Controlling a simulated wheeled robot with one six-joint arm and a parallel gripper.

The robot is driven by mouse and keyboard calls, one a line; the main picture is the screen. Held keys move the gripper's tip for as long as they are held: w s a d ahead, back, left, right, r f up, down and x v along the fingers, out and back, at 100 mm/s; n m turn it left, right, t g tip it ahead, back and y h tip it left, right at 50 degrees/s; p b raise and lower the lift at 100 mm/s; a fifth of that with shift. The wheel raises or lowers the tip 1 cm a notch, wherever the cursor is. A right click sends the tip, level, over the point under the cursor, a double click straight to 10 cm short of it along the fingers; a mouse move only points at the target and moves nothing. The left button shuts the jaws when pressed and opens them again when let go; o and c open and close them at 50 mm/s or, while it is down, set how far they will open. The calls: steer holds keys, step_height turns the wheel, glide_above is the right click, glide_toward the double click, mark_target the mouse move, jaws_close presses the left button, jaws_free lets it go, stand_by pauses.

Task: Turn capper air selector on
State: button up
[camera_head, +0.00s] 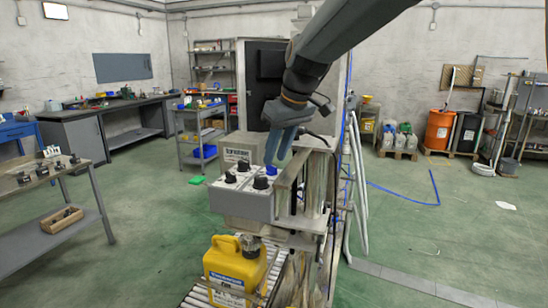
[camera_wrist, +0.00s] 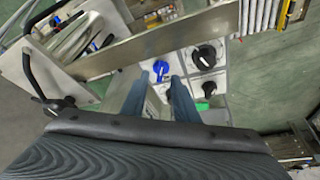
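A light grey control box (camera_head: 243,203) carries a blue knob (camera_head: 271,170) and several black knobs, one of them at the front right (camera_head: 261,183). The labels are too small to read, so I cannot tell which knob is the capper air selector. My gripper (camera_head: 274,160) points down over the back right of the box, by the blue knob. In the wrist view the gripper fingers (camera_wrist: 159,78) stand apart with the blue knob (camera_wrist: 160,70) showing between their tips. A black knob (camera_wrist: 204,57) lies just right of the fingers. Contact with the blue knob cannot be told.
A metal plate (camera_wrist: 150,42) runs close beside the knobs. A yellow canister (camera_head: 235,270) stands below the box on a roller conveyor (camera_head: 195,297). A bench with small parts (camera_head: 45,180) is at left.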

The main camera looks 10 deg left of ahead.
mark_target(272, 169)
steer(key=shift+p+x, duration=0.3)
steer(key=shift+x, duration=1.05)
jaws_close()
